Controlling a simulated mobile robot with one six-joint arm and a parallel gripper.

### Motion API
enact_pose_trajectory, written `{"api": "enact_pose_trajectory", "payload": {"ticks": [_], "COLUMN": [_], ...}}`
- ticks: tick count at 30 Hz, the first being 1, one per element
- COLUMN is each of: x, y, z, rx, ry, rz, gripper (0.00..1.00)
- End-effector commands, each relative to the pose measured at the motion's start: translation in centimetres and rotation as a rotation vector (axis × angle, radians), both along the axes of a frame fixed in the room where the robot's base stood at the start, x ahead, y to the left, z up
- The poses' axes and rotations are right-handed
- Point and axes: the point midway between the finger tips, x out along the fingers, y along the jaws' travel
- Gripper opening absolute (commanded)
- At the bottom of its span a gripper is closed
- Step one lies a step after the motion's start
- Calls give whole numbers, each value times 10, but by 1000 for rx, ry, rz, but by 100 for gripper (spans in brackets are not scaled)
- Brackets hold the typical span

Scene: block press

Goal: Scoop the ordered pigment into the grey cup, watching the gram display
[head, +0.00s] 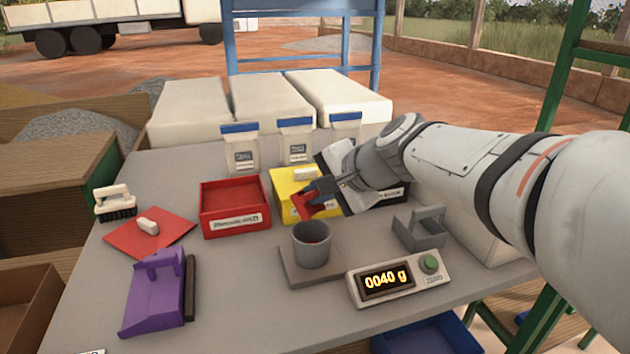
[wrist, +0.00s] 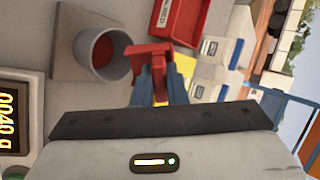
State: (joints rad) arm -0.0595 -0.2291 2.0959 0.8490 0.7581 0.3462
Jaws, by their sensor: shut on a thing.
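My gripper (head: 320,188) is shut on a small red scoop (head: 304,206), held just above and behind the grey cup (head: 311,250). The wrist view shows the scoop (wrist: 148,58) between the blue fingers (wrist: 152,88), beside the cup's rim (wrist: 88,32); I cannot tell whether it holds powder. Red pigment (wrist: 103,54) shows inside the cup. The cup stands on a square plate (head: 293,277). The gram display (head: 387,281) reads 0040 g. A red bin (head: 235,222) with a label stands left of the gripper. A yellow bin (head: 284,184) is partly hidden behind it.
A purple dustpan (head: 155,295), a brush (head: 114,202) and a red sheet (head: 165,238) with a white piece lie at left. A grey scoop-shaped holder (head: 420,230) stands at right. Blue-lidded containers (head: 240,147) line the back. The table front between dustpan and plate is clear.

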Motion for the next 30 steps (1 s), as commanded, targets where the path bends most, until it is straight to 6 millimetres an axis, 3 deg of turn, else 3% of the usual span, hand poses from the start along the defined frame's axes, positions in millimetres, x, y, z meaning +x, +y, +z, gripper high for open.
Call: {"api": "enact_pose_trajectory", "payload": {"ticks": [30], "x": [-4], "y": [-3], "z": [0], "rx": [53], "ry": [-53], "rz": [1], "gripper": [0]}}
